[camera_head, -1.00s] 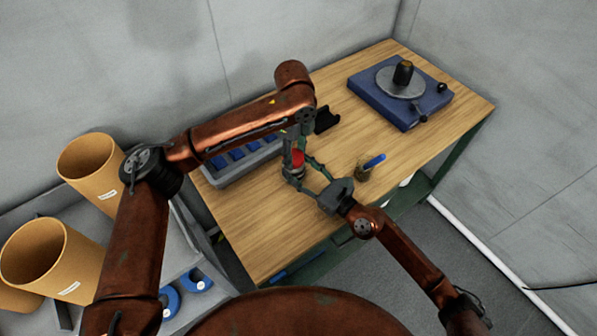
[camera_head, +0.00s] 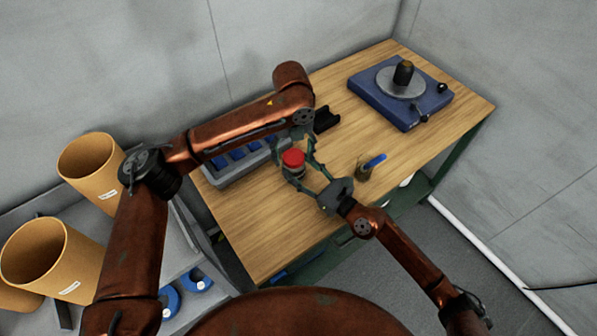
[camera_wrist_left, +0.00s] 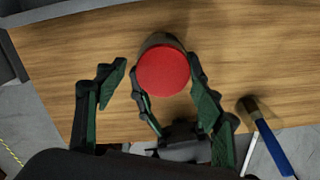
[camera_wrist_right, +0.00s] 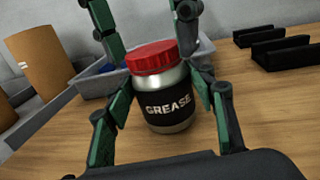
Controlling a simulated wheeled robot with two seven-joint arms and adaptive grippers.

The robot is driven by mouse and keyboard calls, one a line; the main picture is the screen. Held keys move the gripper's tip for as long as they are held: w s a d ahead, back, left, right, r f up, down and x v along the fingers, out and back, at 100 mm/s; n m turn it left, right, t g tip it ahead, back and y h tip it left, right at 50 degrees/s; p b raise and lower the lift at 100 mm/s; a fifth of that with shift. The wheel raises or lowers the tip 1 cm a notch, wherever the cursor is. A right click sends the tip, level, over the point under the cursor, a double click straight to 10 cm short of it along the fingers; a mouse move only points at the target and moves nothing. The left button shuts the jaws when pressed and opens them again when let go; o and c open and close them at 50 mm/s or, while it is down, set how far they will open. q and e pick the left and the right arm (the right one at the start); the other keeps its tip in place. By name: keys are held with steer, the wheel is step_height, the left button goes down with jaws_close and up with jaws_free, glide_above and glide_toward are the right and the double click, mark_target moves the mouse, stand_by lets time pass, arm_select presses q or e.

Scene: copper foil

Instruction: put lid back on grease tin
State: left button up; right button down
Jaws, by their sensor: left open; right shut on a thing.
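The grease tin (camera_wrist_right: 166,108) stands upright on the bench, a steel jar with a black "GREASE" label. Its red lid (camera_wrist_right: 152,56) sits on top and looks level; the lid also shows in the head view (camera_head: 292,157) and left wrist view (camera_wrist_left: 163,71). My right gripper (camera_wrist_right: 166,92) is shut on the tin's body, a finger on each side. My left gripper (camera_wrist_left: 155,88) is open above the tin, its fingers spread to either side and clear of the lid; its fingers also show at the top of the right wrist view. The threads under the lid are hidden.
A grey bin with blue compartments (camera_head: 215,176) stands behind the tin. A black holder (camera_head: 326,120) and a blue turntable base (camera_head: 430,104) are farther back. The front-left bench (camera_head: 250,225) is clear.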

steer(key=shift+d+f, duration=0.1)
steer(key=shift+f, duration=0.1)
arm_select(q)
steer(key=shift+a+r, duration=0.1)
steer(key=shift+r, duration=2.15)
steer(key=shift+c, duration=0.3)
steer(key=n, duration=0.3)
steer(key=r+n, duration=0.1)
steer(key=n, duration=0.2)
steer(key=shift+w, duration=0.15)
steer(key=n, duration=0.3)
steer(key=r+n, duration=0.1)
steer(key=n, duration=0.1)
steer(key=shift+w+n, duration=0.1)
steer(key=shift+n, duration=0.3)
steer(key=n, duration=0.5)
steer(key=shift+r+n, duration=0.3)
steer(key=shift+r, duration=0.1)
steer(key=n, duration=0.4)
steer(key=shift+w+r+n, duration=0.1)
steer(key=shift+r+n, duration=0.25)
steer(key=shift+n, duration=0.05)
